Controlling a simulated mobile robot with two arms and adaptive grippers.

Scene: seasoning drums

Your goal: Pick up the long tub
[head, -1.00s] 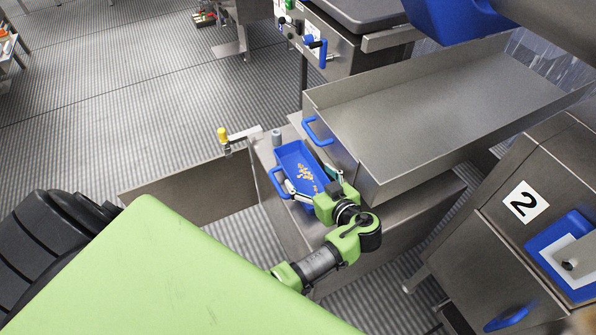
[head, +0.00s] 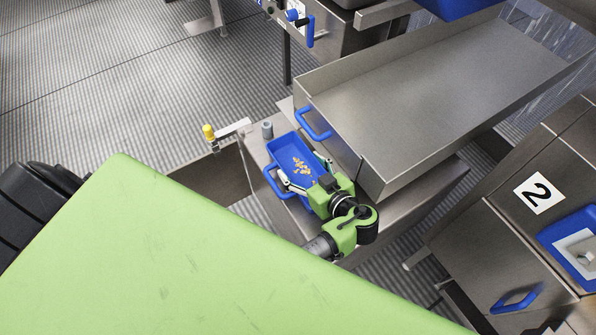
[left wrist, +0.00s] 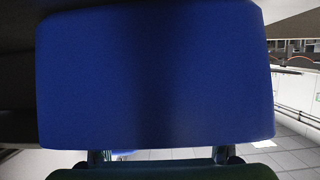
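The long tub (head: 291,151) is a blue, open, narrow container with small tan pieces in it. It is at the end of a steel bench in the head view, and I cannot tell whether it rests there or is slightly raised. My left gripper (head: 306,176) is at the tub's near part, with its spread fingers on its two sides. Whether they press on the walls cannot be made out. In the left wrist view a plain blue surface (left wrist: 155,75), apparently the tub, fills most of the picture and hides what lies beyond. My right gripper is not in view.
A large steel tray (head: 425,95) with a blue handle (head: 312,122) stands close on the right. A small grey cylinder (head: 267,129) and a yellow-knobbed clamp (head: 208,132) are at the left. A steel cabinet marked 2 (head: 539,193) is further right. Open floor lies upper left.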

